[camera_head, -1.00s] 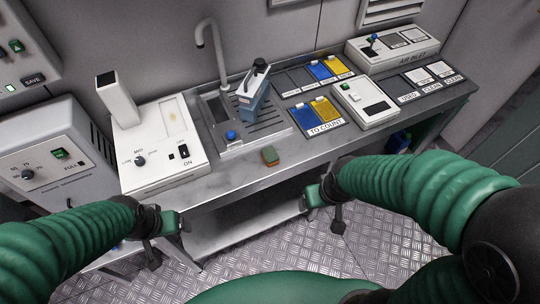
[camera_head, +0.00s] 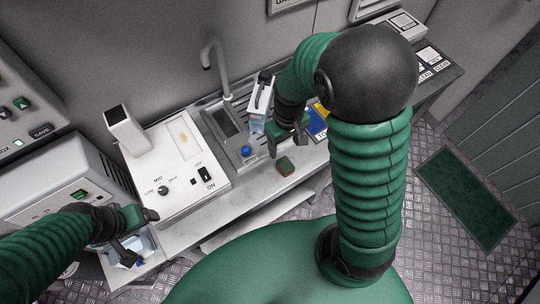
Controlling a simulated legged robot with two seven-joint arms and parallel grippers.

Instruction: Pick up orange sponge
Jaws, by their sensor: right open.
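The orange sponge (camera_head: 285,166) lies on the front part of the steel counter. It shows a green top and an orange-brown side. My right gripper (camera_head: 272,147) is open and empty, pointing down just behind and a little left of the sponge, apart from it. My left gripper (camera_head: 138,232) is at the lower left, over the front-left end of the counter near the white appliance. Whether its jaws are open is hard to make out.
A white machine (camera_head: 178,165) with a dial and ON/OFF switch stands left of the sponge. My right arm hides much of the counter's right side.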

